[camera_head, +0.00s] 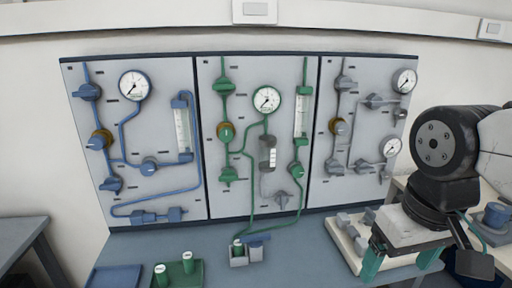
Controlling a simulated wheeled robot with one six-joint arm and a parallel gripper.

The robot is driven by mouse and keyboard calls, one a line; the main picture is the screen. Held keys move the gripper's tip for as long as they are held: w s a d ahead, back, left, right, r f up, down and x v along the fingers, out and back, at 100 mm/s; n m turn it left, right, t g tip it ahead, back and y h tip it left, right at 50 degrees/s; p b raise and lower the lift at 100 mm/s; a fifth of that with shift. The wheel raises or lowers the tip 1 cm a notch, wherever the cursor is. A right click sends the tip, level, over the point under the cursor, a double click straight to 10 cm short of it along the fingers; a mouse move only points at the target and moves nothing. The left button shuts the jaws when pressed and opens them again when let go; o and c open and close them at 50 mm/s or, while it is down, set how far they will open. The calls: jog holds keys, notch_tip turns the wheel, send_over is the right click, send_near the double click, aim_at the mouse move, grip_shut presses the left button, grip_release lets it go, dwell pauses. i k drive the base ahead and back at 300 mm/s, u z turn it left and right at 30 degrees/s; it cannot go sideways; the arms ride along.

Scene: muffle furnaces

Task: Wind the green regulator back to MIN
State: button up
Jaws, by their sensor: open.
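The green regulator (226,133) is on the middle wall panel (240,80). It is a round green knob with a short white mark, set against a brass-coloured body on the green pipe. The mark looks roughly upright; any MIN lettering is too small to read. A white round gauge (267,99) is to its upper right. My gripper (402,265) is at the lower right, pointing down with its teal fingers apart and nothing seen between them. It is well away from the regulator, in front of the right panel's lower edge.
The blue-piped panel (160,75) is left and the grey-piped panel (350,185) right, each with a similar regulator. Below, the bench holds a green tray (190,274), a blue tray (112,277), a small grey holder (256,254) and a white tray (346,247).

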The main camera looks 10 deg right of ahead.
aim_at(226, 135)
jog(key=k, duration=0.5)
jog(key=u, duration=1.2)
jog(key=i, duration=1.15)
jog(key=z, duration=2.25)
